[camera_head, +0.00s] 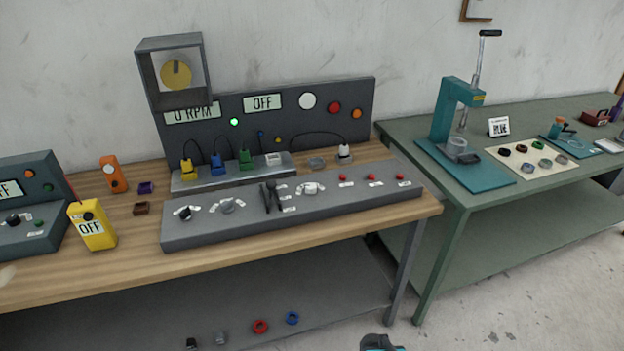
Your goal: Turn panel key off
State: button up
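The long grey control panel (240,231) lies on the wooden bench. On its top are a black knob (184,213), a grey knob (227,206), dark upright levers (270,196), a pale knob (311,188) and several red buttons. I cannot tell which of these is the key, as the labels are too small to read. The upright back panel (335,92) has a display reading OFF (263,102), a display reading 0 RPM (192,114) and a lit green lamp (234,122). My gripper's fingers are not in view.
A yellow meter (92,226) reading OFF and an orange device (113,174) stand left of the panel. Cabled plugs stand behind it. A teal press (455,117) stands on the green table (456,193). A teal and dark part, perhaps mine, shows at the bottom edge.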

aim_at(185, 216)
jog(key=u, duration=0.15)
jog(key=k, duration=0.2)
jog(key=u, duration=0.5)
jog(key=i, duration=0.7)
